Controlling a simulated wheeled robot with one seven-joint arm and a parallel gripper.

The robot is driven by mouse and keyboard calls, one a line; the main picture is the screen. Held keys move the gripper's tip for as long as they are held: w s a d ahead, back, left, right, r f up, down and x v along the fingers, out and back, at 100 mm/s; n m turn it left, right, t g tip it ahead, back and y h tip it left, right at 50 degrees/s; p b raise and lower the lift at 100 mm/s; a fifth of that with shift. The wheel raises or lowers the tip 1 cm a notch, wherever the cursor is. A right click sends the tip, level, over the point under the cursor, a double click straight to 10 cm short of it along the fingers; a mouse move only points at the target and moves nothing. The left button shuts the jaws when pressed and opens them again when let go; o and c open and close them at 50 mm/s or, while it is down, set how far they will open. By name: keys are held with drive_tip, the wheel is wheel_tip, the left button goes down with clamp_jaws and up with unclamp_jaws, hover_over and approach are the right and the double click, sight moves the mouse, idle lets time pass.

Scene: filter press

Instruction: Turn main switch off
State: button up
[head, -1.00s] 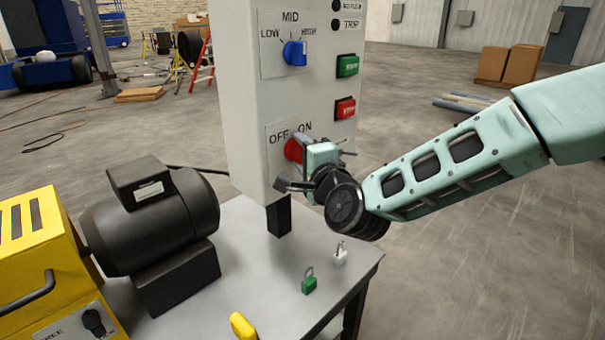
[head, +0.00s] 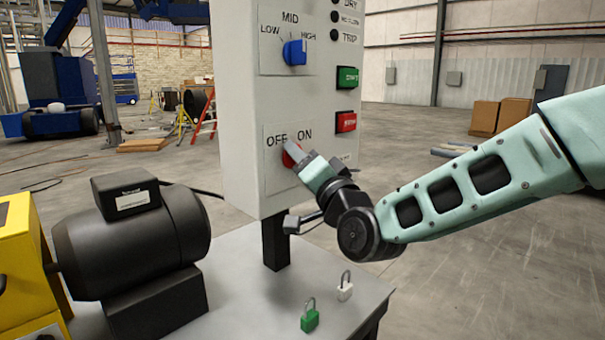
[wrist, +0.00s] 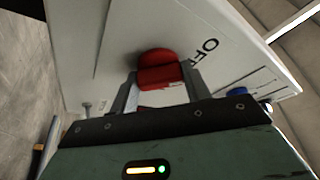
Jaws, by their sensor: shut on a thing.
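The main switch is a red knob (head: 288,158) on the lower panel of the grey control box (head: 240,110), below the OFF and ON labels. My gripper (head: 295,151) is at the knob, its body tilted up and to the left, towards OFF. The fingers and arm cover part of the knob in the head view, so its exact setting is hard to tell. In the wrist view the red knob (wrist: 158,66) sits between the two fingers of my gripper (wrist: 161,84), which are shut on it.
Above are a blue selector (head: 295,52), a green button (head: 347,77) and a red button (head: 346,122). A green padlock (head: 310,320) and a white padlock (head: 344,291) stand on the table (head: 250,310). A black motor (head: 130,240) is at left.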

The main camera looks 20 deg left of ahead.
drive_tip(key=shift+f+n, duration=0.1)
drive_tip(key=shift+n, duration=0.2)
drive_tip(key=o, duration=1)
drive_tip(key=shift+c, duration=0.2)
drive_tip(key=v, duration=1.7)
drive_tip(key=shift+d, duration=0.15)
drive_tip(key=shift+f, duration=0.1)
